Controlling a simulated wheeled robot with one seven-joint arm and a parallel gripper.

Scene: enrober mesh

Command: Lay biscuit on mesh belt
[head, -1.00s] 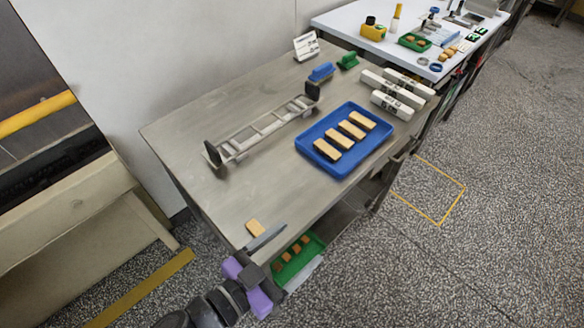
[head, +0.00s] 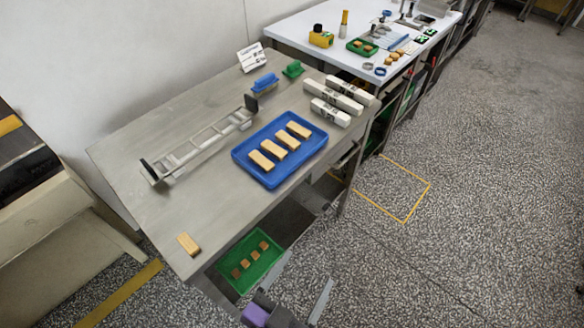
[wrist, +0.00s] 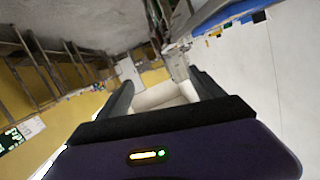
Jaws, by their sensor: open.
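One tan biscuit (head: 189,244) lies alone near the front left corner of the steel table. Several more biscuits (head: 261,160) lie in a row in a blue tray (head: 268,180) on the table. A pale ladder-like frame (head: 205,144) with dark end plates lies behind the tray; I cannot tell whether it is the mesh belt. My gripper (head: 309,268) is open and empty, off the table's front edge, to the right of the lone biscuit and apart from it. In the wrist view its open fingers (wrist: 162,92) show no biscuit between them.
A green tray (head: 229,278) with several brown pieces sits below the table's front edge. White bars (head: 330,112), a blue block (head: 264,83) and a green block (head: 293,69) stand at the back right. A white table (head: 290,33) adjoins. Floor to the right is clear.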

